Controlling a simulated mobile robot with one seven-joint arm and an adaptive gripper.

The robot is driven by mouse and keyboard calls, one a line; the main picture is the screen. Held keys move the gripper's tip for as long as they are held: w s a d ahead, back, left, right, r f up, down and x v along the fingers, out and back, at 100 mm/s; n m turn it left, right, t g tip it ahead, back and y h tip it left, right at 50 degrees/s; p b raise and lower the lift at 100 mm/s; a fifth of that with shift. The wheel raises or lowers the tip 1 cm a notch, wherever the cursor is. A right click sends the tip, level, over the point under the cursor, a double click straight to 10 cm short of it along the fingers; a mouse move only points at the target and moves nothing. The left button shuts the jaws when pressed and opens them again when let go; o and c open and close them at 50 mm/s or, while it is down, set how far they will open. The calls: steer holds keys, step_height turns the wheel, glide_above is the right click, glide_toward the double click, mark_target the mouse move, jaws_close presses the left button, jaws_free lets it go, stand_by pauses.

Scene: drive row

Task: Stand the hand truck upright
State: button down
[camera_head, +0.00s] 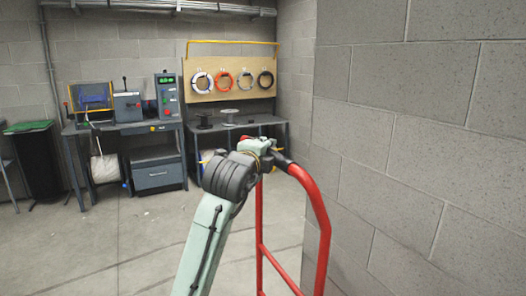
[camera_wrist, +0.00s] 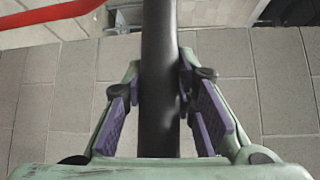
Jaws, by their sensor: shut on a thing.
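The hand truck (camera_head: 321,215) has a red tubular frame, seen at the lower middle of the head view, close to the block wall. Its curved top handle ends in a black grip. Its lower part is out of the frame, so its full tilt cannot be judged. My gripper (camera_head: 266,150) is at the top of the handle. In the wrist view, my gripper (camera_wrist: 163,90) has its purple-padded fingers on both sides of the black grip (camera_wrist: 159,60) and is shut on it. A red tube (camera_wrist: 48,14) of the truck crosses the upper left there.
A grey block wall (camera_head: 420,150) stands close on the right. Workbenches (camera_head: 125,127) with machines line the back left, below a tan board (camera_head: 230,76) with several coiled cables. A dark bin (camera_head: 32,160) stands far left. The concrete floor (camera_head: 120,250) is open at left.

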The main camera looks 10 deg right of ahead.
steer(key=shift+d+r, duration=0.2)
steer(key=shift+d, duration=0.4)
steer(key=c, duration=1.3)
jaws_free()
steer(key=shift+d+f, duration=0.15)
steer(key=shift+s, duration=0.1)
steer(key=v, duration=1.2)
steer(key=shift+a, duration=0.3)
